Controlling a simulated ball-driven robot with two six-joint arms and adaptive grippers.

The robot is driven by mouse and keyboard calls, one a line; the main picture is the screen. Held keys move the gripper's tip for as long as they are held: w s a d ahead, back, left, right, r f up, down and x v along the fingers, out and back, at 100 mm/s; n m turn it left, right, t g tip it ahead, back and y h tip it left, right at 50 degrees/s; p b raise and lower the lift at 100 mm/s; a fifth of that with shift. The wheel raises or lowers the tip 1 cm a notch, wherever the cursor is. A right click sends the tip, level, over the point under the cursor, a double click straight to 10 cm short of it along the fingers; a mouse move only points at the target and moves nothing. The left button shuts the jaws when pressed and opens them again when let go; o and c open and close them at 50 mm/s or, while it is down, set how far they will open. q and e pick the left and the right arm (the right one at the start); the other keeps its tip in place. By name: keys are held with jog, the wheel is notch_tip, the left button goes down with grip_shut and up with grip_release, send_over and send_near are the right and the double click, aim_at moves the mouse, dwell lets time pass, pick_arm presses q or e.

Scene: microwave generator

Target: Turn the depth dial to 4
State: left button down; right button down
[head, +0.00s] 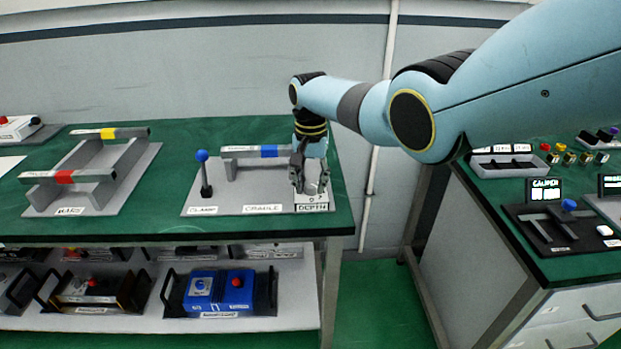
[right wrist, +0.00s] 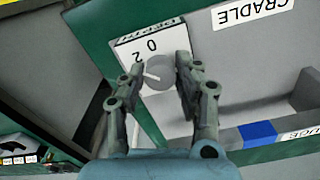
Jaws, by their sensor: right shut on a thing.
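The depth dial is a grey round knob (right wrist: 160,76) on a white plate marked DEPTH (right wrist: 150,38), with the numerals 0 and 2 readable in the right wrist view. A short white pointer line on the knob points to the left there, just below the 2; other numerals are hidden. In the head view the DEPTH label (head: 312,208) is at the right end of the grey board, and the gripper mostly covers the knob. My right gripper (head: 311,188) reaches down over it, its fingers (right wrist: 157,72) shut on the knob from both sides. My left gripper is out of view.
Left of the dial stand the cradle with a blue-banded bar (head: 268,151) and the blue-knobbed clamp lever (head: 202,170). A rack with red and yellow bands (head: 65,195) is farther left. The green table's edge (head: 339,200) is close right of the dial. A second bench (head: 470,215) stands right.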

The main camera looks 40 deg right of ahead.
aim_at(312, 185)
jog(key=n, duration=0.4)
jog(key=shift+n+p, duration=0.3)
jog(key=shift+d+n, duration=0.1)
jog(key=shift+n, duration=1.6)
jog(key=c, duration=0.9)
grip_release()
jog(key=shift+c, duration=0.2)
notch_tip(312, 185, up, 12)
